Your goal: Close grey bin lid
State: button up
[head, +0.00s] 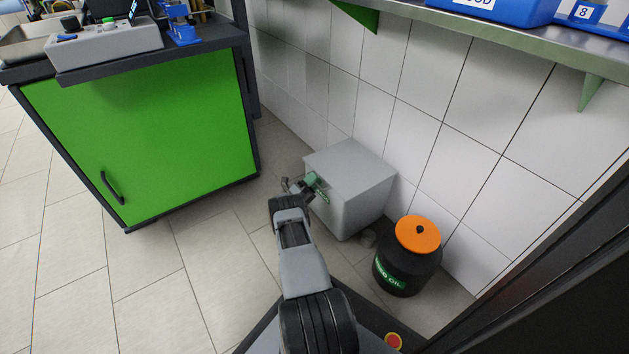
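The grey bin (362,198) stands on the floor against the tiled wall. Its lid (348,160) lies flat across the top and looks shut, with no gap that I can see. A green part (318,186) shows at the bin's upper front left edge. My gripper (297,187) is at that edge, close beside the green part. I cannot tell whether it touches the bin. Its fingers are small and partly hidden by my wrist, so their opening is unclear.
A black drum with an orange lid (418,233) stands right of the bin. A shelf (520,36) juts out above.

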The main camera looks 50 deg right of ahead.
jog(key=v, duration=1.4)
dwell(0.4)
